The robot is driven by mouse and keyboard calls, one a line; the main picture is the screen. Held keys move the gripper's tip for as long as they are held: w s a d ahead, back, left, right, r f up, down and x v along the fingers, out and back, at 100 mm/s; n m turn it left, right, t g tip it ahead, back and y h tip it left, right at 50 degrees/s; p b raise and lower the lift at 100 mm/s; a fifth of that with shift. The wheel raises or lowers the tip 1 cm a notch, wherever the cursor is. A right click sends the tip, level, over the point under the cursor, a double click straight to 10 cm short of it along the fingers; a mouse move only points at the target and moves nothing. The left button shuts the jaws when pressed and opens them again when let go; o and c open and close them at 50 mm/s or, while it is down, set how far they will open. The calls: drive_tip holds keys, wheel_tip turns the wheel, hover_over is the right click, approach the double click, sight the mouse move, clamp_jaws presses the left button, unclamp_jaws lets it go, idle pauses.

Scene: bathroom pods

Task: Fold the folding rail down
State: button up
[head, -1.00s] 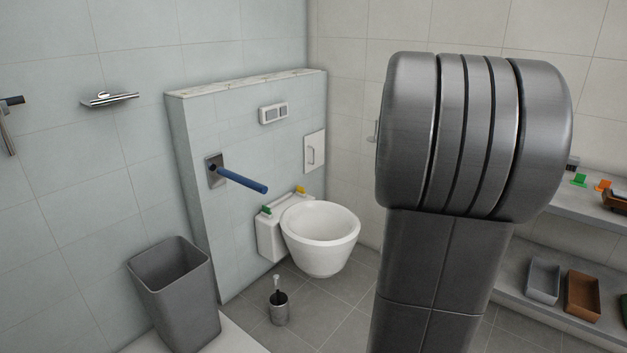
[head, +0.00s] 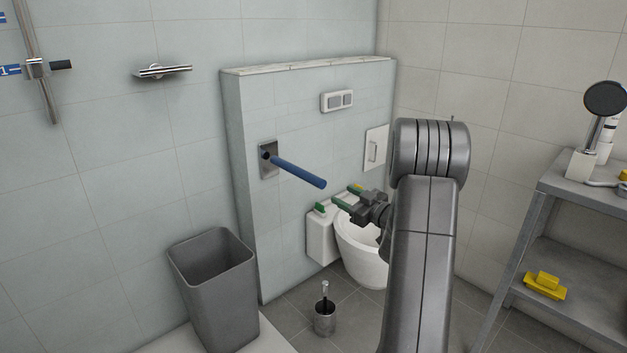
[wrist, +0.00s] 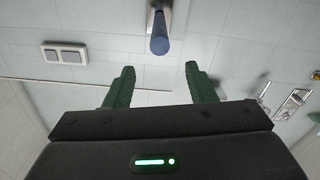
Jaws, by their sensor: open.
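The folding rail (head: 298,172) is a blue bar on a metal wall plate (head: 268,158), fixed to the low tiled wall left of the toilet. It sticks out from the wall, roughly level. My gripper (head: 345,197) is open and empty, in front of the toilet and a little below and right of the rail's free end in the head view. In the wrist view the rail's blue end (wrist: 159,45) shows beyond the green fingertips of my gripper (wrist: 160,75), centred between them and not touching.
A white toilet (head: 362,262) stands below the rail, partly hidden by my arm. A grey bin (head: 215,285) and a brush holder (head: 324,316) stand on the floor to the left. A grey shelf (head: 575,190) stands at the right. A flush plate (head: 337,101) is on the low wall.

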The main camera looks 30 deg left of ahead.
sight(316, 180)
drive_tip(key=b+x, duration=0.3)
drive_tip(key=x, duration=1)
drive_tip(key=shift+w, duration=0.1)
drive_tip(key=shift+r, duration=0.1)
